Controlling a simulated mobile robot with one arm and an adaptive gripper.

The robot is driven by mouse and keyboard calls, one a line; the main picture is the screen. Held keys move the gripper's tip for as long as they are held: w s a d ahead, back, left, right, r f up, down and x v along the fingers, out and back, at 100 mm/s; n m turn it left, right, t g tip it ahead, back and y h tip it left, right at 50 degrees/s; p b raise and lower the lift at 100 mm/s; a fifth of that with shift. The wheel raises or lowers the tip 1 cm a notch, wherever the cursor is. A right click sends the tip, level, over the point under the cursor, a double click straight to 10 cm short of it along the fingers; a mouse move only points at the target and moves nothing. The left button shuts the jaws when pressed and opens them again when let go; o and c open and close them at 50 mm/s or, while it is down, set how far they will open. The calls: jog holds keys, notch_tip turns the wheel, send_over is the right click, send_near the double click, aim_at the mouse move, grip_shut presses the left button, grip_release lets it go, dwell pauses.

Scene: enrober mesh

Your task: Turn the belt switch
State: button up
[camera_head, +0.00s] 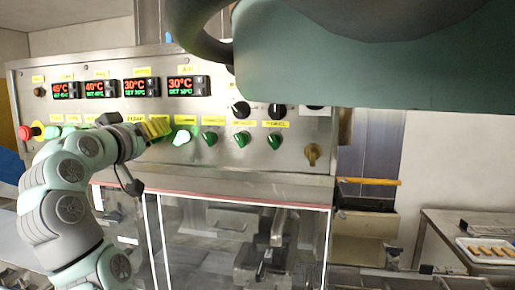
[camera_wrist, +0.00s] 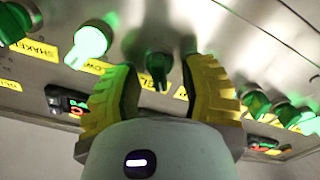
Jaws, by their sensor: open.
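My gripper (camera_wrist: 160,78) has two ribbed yellow fingers, spread apart. In the wrist view a dark green switch knob (camera_wrist: 158,64) on the metal panel shows between the fingertips, with a visible gap on either side. The yellow label by this knob is partly hidden by the fingers, so I cannot read it in full. In the head view my gripper (camera_head: 157,127) is at the panel's lower row of switches, left of a brightly lit green switch (camera_head: 181,137), and hides the knob in front of it. The lit switch also shows in the wrist view (camera_wrist: 91,42), left of the fingers.
More green switches (camera_head: 241,138) sit to the right along the control panel (camera_head: 220,160). A red button (camera_head: 25,132) is at its left end. Temperature displays (camera_head: 187,86) are above. A clear-fronted housing (camera_head: 205,225) is below. A tray (camera_head: 490,250) stands on a table at right.

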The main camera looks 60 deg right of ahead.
jog(key=shift+a, duration=0.15)
jog(key=v, duration=0.7)
jog(key=shift+a, duration=0.15)
dwell(0.7)
